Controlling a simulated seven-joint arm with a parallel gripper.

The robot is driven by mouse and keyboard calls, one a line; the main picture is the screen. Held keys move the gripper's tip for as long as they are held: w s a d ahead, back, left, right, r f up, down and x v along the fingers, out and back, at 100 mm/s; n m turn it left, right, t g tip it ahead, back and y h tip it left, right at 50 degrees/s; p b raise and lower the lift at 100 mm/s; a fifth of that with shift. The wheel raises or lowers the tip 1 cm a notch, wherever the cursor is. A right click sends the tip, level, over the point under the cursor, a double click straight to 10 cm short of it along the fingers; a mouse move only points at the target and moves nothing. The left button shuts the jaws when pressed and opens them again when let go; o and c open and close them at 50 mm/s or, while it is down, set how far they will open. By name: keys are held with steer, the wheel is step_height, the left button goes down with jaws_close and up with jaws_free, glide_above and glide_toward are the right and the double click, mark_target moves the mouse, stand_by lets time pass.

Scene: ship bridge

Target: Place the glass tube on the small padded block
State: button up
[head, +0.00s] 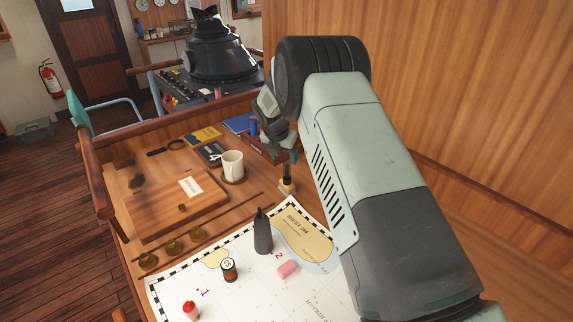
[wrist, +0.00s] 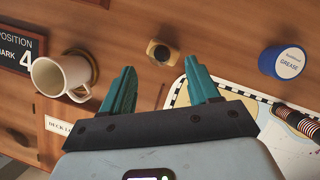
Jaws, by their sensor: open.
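I cannot make out a clear glass tube in either view. My gripper (head: 289,158) hangs over the desk, and its teal fingers also show in the wrist view (wrist: 163,90). They stand apart with nothing between them. A small pink block (head: 287,269) lies on the chart. My arm hides part of the desk's right side.
A cream mug (head: 232,166) stands left of my gripper. A dark bottle (head: 263,235) and a small labelled jar (head: 228,269) stand on the chart (head: 245,292). A blue grease tin (wrist: 284,61) and a striped cylinder (wrist: 298,122) are at right in the wrist view.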

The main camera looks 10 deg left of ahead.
steer(key=shift+v, duration=1.85)
steer(key=s+d+r+m, duration=0.4)
steer(key=s+r, duration=0.1)
steer(key=r, duration=0.3)
steer(key=s+d+r+m, duration=0.4)
steer(key=r+m, duration=0.1)
steer(key=r, duration=0.2)
steer(key=s+d+r+m, duration=0.4)
steer(key=s+r, duration=0.1)
steer(key=r, duration=0.3)
steer(key=s+d+r+m+t, duration=0.1)
steer(key=s+d+r+m, duration=0.2)
steer(key=s+m, duration=0.35)
steer(key=s+d+r+m, duration=0.3)
steer(key=s+m, duration=0.1)
steer(key=s, duration=0.6)
steer(key=s+d+f+m+y, duration=0.1)
steer(key=s+f+m, duration=0.1)
steer(key=s+m, duration=0.6)
steer(key=s, duration=0.5)
steer(key=shift+d+f, duration=0.3)
steer(key=shift+d, duration=0.05)
